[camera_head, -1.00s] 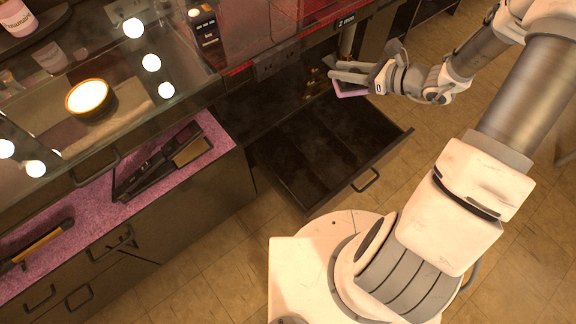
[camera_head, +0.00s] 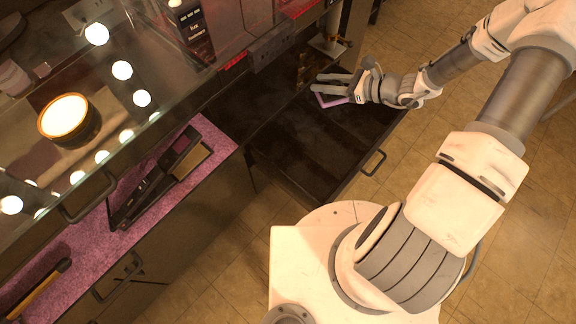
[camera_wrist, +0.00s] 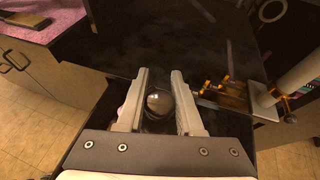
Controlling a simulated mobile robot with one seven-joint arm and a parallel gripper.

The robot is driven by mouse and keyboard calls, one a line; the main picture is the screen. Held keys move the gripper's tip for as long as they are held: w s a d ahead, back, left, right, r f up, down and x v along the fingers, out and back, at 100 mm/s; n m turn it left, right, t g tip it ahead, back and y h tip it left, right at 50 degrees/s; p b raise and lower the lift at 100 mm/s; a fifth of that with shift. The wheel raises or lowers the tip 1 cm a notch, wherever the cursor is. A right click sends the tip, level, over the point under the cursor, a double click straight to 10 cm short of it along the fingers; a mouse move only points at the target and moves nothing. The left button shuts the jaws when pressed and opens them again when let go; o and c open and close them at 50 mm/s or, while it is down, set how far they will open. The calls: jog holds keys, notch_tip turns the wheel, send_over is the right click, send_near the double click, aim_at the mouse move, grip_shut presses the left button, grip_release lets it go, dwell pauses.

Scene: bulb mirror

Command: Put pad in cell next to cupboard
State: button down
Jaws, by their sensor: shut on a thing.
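My gripper (camera_head: 318,86) is shut on the pad (camera_head: 332,101), a thin piece with a pink-purple edge, mostly hidden by the fingers. In the wrist view my gripper (camera_wrist: 160,75) has a dark piece with a shiny round spot between its fingers, and a bit of pink shows beside the left finger. An open dark drawer (camera_head: 300,150) lies below, with faint dividers marking long cells. The pad is over the drawer's far right part, and I cannot tell whether it touches the bottom. The dark cupboard (camera_head: 190,235) with a pink top stands left of the drawer.
A black flat case (camera_head: 160,180) lies on the pink counter. A glass shelf with a lit bowl (camera_head: 68,118) and bulbs (camera_head: 97,34) is above left. A white stand (camera_head: 330,45) and gold pieces (camera_wrist: 228,95) are close to the gripper. The drawer's left part looks empty.

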jog(key=a+f+n+g+b, duration=0.1)
jog(key=a+f+b, duration=0.35)
jog(key=f, duration=0.65)
jog(key=a+f+n+g+b, duration=0.1)
jog(key=a+f+b, duration=0.3)
jog(key=f, duration=0.7)
jog(key=shift+y, duration=0.3)
jog(key=a+f+b, duration=0.1)
jog(key=a+f, duration=0.1)
jog(key=a, duration=0.1)
jog(key=a+f+b, duration=0.2)
jog(key=a, duration=0.2)
jog(key=w+a+f+b, duration=0.1)
jog(key=a+f+b, duration=0.1)
jog(key=a+f, duration=0.1)
jog(key=shift+a+f, duration=0.1)
jog(key=shift+a, duration=0.1)
jog(key=shift+f+b, duration=1.15)
jog(key=shift+f, duration=0.75)
jog(key=shift+f, duration=0.1)
jog(key=c, duration=0.6)
grip_release()
jog(key=shift+o, duration=0.2)
